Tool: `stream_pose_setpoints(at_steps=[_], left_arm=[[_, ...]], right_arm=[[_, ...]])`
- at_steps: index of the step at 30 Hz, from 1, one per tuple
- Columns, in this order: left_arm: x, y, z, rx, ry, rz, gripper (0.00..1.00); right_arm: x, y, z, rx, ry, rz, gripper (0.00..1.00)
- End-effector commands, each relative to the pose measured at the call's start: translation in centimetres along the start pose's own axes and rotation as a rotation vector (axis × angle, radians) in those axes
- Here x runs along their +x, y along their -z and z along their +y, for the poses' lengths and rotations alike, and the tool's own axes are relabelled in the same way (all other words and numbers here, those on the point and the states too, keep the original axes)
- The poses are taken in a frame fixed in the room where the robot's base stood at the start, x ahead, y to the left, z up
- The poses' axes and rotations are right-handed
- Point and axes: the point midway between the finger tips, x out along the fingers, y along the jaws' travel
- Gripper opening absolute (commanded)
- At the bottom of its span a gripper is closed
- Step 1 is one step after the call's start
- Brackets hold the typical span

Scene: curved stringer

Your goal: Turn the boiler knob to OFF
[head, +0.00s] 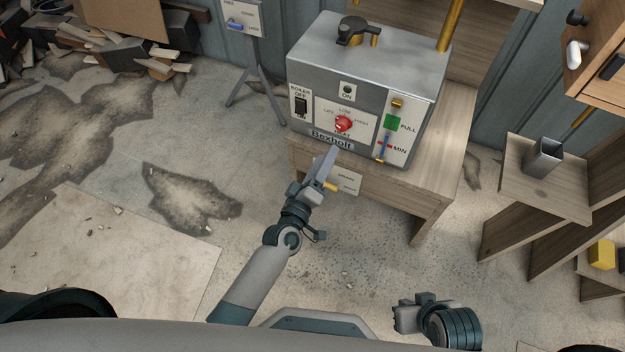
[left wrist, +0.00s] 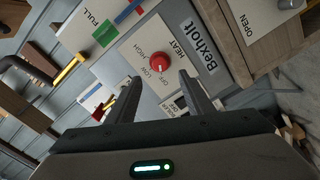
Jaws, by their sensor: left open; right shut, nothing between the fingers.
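The boiler (head: 365,85) is a grey metal box on a wooden stand. Its red knob (head: 343,123) sits on a white dial plate on the front, and it also shows in the left wrist view (left wrist: 159,70). The dial labels read OFF, LOW, HIGH and HEAT. The knob's exact pointing is too small to tell. My left gripper (head: 328,160) is open just below and in front of the boiler's front face. In the left wrist view its fingers (left wrist: 156,92) point toward the knob, apart from it. My right gripper (head: 408,315) is shut and empty, low in the head view.
A black boiler switch (head: 301,107) is left of the dial; a gauge with a green FULL mark (head: 392,122) is right of it. The wooden stand (head: 432,195) holds the boiler.

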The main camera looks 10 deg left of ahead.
Motion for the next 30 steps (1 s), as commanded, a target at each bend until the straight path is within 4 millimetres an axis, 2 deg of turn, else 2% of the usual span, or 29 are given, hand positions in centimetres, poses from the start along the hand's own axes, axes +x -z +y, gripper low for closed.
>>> stream_pose_setpoints(at_steps=[1, 6, 12, 18, 30], left_arm=[[-1.2, -0.1, 0.0, 0.0, 0.001, -0.001, 0.47], [-4.3, -0.1, 0.0, 0.001, 0.001, -0.002, 0.47], [-6.6, 0.0, 0.0, 0.0, 0.001, 0.0, 0.47], [-7.2, 0.0, 0.0, 0.0, 0.0, 0.0, 0.47], [-7.2, 0.0, 0.0, 0.0, 0.0, 0.0, 0.47]], right_arm=[[-0.1, 0.2, 0.1, 0.0, -0.002, 0.001, 0.0], [-0.1, 0.5, 0.3, 0.001, -0.006, -0.003, 0.0], [-0.1, 0.3, 0.3, 0.002, -0.007, -0.007, 0.0], [-0.1, 0.2, 0.3, 0.003, -0.007, -0.008, 0.0], [-0.1, 0.2, 0.3, 0.003, -0.008, -0.008, 0.0]])
